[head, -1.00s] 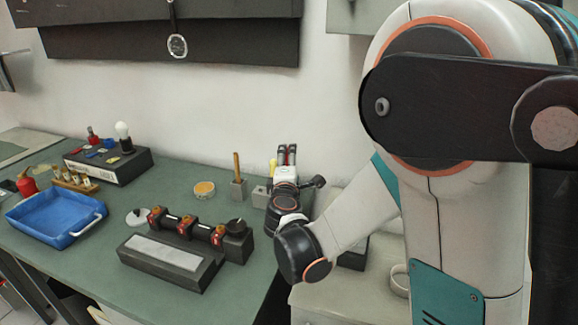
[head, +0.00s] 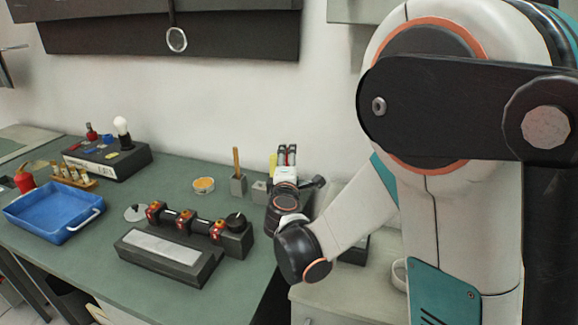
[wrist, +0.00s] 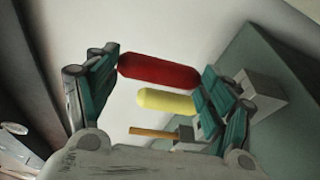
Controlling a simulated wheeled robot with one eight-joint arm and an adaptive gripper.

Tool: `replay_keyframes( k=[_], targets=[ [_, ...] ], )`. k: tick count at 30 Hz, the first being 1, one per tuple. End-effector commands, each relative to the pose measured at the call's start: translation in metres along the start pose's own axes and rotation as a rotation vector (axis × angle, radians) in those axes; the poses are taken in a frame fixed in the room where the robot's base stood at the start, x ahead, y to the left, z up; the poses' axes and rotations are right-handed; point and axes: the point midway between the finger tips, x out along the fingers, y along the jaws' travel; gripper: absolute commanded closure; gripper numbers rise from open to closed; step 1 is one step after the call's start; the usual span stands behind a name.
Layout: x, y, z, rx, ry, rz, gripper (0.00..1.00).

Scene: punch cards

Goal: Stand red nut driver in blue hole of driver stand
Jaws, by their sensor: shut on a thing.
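My gripper (head: 287,150) is at the back right of the green bench, its fingers pointing up in the head view. In the wrist view my gripper (wrist: 160,75) is closed on a red handle (wrist: 158,71), which spans the space between the fingers. I take this for the red nut driver; its shaft is not visible. A yellow handle (wrist: 167,102) lies beyond it, and a bit of yellow (head: 272,164) shows beside the gripper in the head view. A grey block (wrist: 255,92) is partly behind the right finger. No blue hole can be made out.
A small grey block (head: 238,186) holds a wooden stick (head: 236,160) left of the gripper. Another grey block (head: 259,191) is beside the gripper.

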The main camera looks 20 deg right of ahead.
Motion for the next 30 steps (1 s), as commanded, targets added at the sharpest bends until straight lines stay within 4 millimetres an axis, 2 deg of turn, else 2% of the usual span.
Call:
replay_keyframes(
  k=[30],
  targets=[
    [0.002, -0.02, -0.001, 0.0, 0.0, 0.0, 0.46]
  ],
)
